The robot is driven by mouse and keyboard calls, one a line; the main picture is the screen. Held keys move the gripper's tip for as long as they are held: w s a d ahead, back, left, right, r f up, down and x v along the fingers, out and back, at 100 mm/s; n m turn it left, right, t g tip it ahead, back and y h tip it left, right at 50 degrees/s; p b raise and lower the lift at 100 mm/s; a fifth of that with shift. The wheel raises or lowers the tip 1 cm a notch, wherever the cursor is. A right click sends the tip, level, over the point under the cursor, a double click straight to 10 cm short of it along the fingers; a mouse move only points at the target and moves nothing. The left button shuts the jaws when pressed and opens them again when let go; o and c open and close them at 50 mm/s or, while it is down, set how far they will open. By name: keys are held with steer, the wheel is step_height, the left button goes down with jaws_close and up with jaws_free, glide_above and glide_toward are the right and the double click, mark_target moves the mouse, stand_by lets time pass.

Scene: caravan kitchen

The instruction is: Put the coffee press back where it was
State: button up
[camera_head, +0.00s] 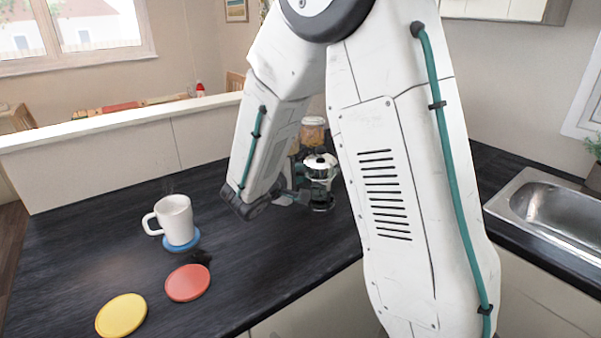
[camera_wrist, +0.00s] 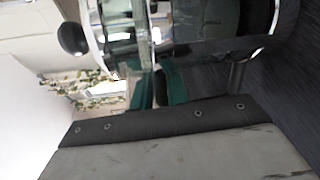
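The coffee press (camera_head: 320,170), clear glass with a shiny metal lid and a dark base, is upright over the dark counter, partly behind my arm. Whether its base touches the counter is unclear. My gripper (camera_head: 297,182) is at its left side, mostly hidden by my arm. In the wrist view the press (camera_wrist: 190,22) lies sideways across the top, with its black knob at the left. The green-padded fingers of my gripper (camera_wrist: 160,88) are close together at its side and look shut on its handle, which is mostly hidden.
A white mug (camera_head: 175,219) stands on a blue coaster (camera_head: 181,243). A red coaster (camera_head: 188,283) and a yellow coaster (camera_head: 121,316) lie empty at front left. A jar with amber contents (camera_head: 313,131) stands behind the press. A sink (camera_head: 550,205) is at right.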

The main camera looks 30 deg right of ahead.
steer(key=o, duration=0.3)
steer(key=v, duration=1.2)
steer(key=s+d+r+m+g+y, duration=0.2)
steer(key=s+d+m+g+y, duration=0.1)
steer(key=s, duration=0.5)
steer(key=s+d+r+m+g+y, duration=0.2)
steer(key=s+g, duration=0.2)
steer(key=s, duration=0.3)
steer(key=s+a+y, duration=0.2)
steer(key=s+y, duration=0.1)
steer(key=s+a+r+m+t+y, duration=0.1)
steer(key=s+a+y, duration=0.2)
steer(key=s, duration=0.1)
steer(key=s+a+t+y, duration=0.1)
steer(key=s+a+y, duration=0.2)
steer(key=s, duration=0.1)
steer(key=shift+r+m+y, duration=0.3)
steer(key=shift+r+m, duration=0.1)
